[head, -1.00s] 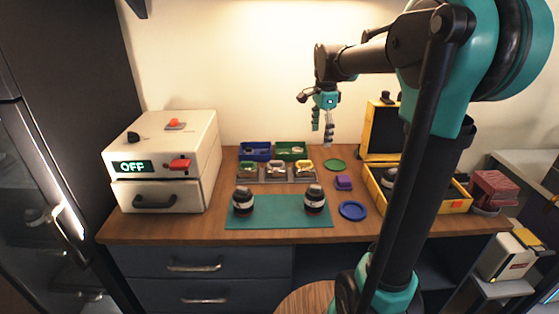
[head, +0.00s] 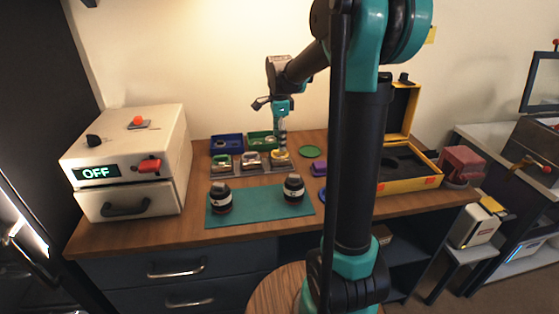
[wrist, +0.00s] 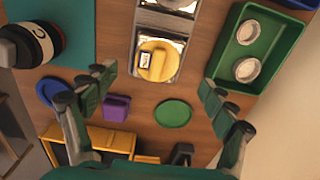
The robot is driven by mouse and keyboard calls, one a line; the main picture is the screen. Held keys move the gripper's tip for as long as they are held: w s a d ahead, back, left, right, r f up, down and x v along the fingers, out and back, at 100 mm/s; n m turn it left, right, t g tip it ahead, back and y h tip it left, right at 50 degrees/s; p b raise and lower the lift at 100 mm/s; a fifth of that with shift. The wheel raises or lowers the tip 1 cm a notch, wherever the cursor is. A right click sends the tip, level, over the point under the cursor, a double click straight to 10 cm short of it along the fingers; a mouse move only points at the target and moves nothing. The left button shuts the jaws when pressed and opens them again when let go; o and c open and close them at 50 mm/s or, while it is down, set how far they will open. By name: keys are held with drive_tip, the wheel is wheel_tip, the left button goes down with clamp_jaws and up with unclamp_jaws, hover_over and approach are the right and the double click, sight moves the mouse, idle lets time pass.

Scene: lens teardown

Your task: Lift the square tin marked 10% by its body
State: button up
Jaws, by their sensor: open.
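A row of three square metal tins stands in a grey holder behind the green mat. The right tin (head: 280,155) has a yellow top. In the wrist view this yellow-topped tin (wrist: 155,65) carries a small white label, too small to read, so I cannot confirm the 10% mark. The tins with a white top (head: 251,159) and a green top (head: 222,162) stand to its left. My gripper (head: 283,146) is open and empty, pointing down just above the yellow-topped tin. In the wrist view its fingers (wrist: 157,90) are spread wide, with the tin ahead between them.
A green bin (wrist: 256,45) with round pieces and a blue bin (head: 226,143) stand close behind the tins. A green disc (head: 310,152) and a purple block (head: 319,169) lie to the right. Two lenses stand on the green mat (head: 258,209). A yellow case (head: 420,183) stands open farther right.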

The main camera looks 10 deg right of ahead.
sight(280, 160)
drive_tip(key=shift+s+f, duration=0.2)
drive_tip(key=shift+f, duration=2.65)
drive_tip(key=shift+c, duration=0.3)
drive_tip(key=c, duration=1.2)
drive_tip(key=shift+o, duration=0.2)
drive_tip(key=shift+r, duration=0.1)
